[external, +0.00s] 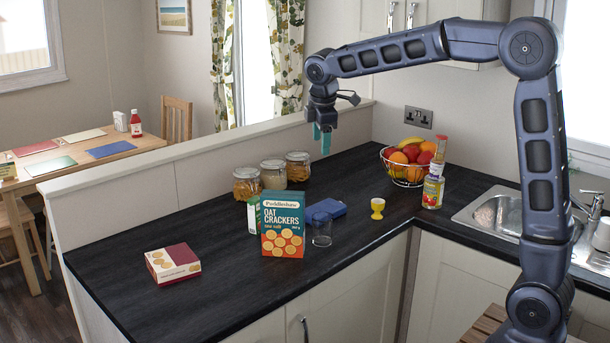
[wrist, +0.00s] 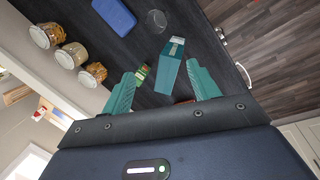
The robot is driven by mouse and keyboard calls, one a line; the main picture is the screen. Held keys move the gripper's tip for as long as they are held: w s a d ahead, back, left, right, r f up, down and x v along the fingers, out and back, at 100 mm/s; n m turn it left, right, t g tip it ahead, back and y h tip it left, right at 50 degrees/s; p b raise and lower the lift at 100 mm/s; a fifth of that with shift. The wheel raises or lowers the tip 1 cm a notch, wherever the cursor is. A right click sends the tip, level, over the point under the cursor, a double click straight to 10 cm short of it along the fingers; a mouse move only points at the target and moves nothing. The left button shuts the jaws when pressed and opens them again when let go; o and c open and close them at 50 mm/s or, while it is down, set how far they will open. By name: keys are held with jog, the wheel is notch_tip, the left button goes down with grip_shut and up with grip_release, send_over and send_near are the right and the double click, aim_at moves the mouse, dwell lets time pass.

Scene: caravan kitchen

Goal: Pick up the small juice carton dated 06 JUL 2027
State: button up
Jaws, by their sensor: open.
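A small white and green carton (external: 253,213) stands on the dark worktop, partly hidden behind the teal oat crackers box (external: 283,226). No date can be read on it. In the wrist view the small carton (wrist: 141,74) shows near the left finger's tip, and the crackers box (wrist: 170,68) lies between the fingers in the picture. My gripper (external: 322,138) hangs well above the worktop, to the right of and higher than the carton. In the wrist view its two teal fingers (wrist: 163,72) are apart with nothing held.
Three jars (external: 273,175) stand behind. A red and cream box (external: 172,264) lies left. A yellow egg cup (external: 377,208), fruit bowl (external: 405,177) and bottles (external: 433,190) are right. The left worktop is mostly clear.

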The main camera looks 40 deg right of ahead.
jog(key=w+a+f+n, duration=0.2)
jog(key=w+f+n, duration=0.35)
jog(key=w, duration=0.75)
jog(key=n+g+h, duration=0.1)
jog(key=n+g, duration=0.1)
jog(key=n, duration=0.1)
send_over(257, 211)
jog(key=w, duration=0.2)
jog(key=shift+m, duration=0.25)
jog(key=f, duration=1.3)
jog(key=shift+s+a+f, duration=0.1)
jog(key=shift+a+f, duration=0.25)
jog(key=shift+x, duration=5.5)
jog(key=shift+a, duration=0.15)
jog(key=shift+c, duration=0.2)
jog(key=c, duration=1.1)
jog(key=shift+r, duration=0.1)
jog(key=shift+c, duration=0.2)
